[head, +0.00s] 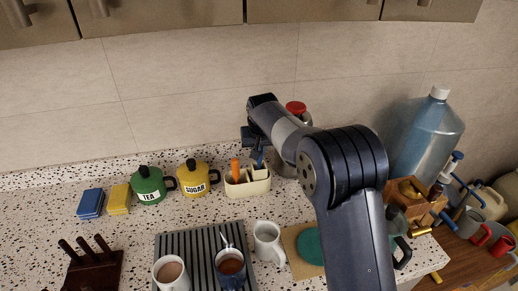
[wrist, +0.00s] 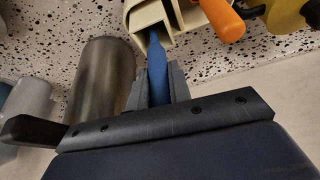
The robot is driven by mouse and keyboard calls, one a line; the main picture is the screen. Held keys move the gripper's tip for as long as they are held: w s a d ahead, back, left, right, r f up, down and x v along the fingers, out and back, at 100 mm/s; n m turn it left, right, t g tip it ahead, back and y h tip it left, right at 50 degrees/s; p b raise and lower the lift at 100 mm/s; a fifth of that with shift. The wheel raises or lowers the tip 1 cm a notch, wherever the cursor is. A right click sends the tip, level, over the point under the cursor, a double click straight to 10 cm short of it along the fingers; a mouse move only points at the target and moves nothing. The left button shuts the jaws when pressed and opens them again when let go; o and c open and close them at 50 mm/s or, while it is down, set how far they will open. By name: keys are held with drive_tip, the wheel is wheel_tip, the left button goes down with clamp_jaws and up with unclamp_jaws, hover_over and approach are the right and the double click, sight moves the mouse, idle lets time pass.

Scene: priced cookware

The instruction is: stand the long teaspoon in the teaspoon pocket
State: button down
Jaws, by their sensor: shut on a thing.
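My gripper (wrist: 158,80) is shut on a blue handle (wrist: 158,62), which I take to be the long teaspoon. In the head view the blue handle (head: 258,158) is roughly upright over the right part of the cream cutlery holder (head: 248,188). In the wrist view its narrow end reaches the mouth of a compartment in the holder (wrist: 148,15). The spoon's bowl is hidden, and I cannot tell how deep it is. An orange-handled utensil (head: 235,170) stands in the holder's left compartment, and its handle (wrist: 222,18) also shows in the wrist view.
A metal cylinder (wrist: 103,80) is close beside the gripper. Mugs, including a dark blue one (head: 230,270), are on a ribbed rack in front. Speckled counter between is clear.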

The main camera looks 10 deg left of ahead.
drive_tip(key=c, duration=1.2)
unclamp_jaws()
drive_tip(key=shift+r, duration=0.1)
drive_tip(key=b+v, duration=0.2)
drive_tip(key=v, duration=0.8)
drive_tip(key=shift+r, duration=0.3)
drive_tip(key=shift+s, duration=0.1)
drive_tip(key=p+x, duration=0.2)
drive_tip(key=x, duration=0.8)
drive_tip(key=shift+f, duration=0.1)
drive_tip(key=shift+r+p, duration=0.6)
drive_tip(key=shift+r, duration=0.1)
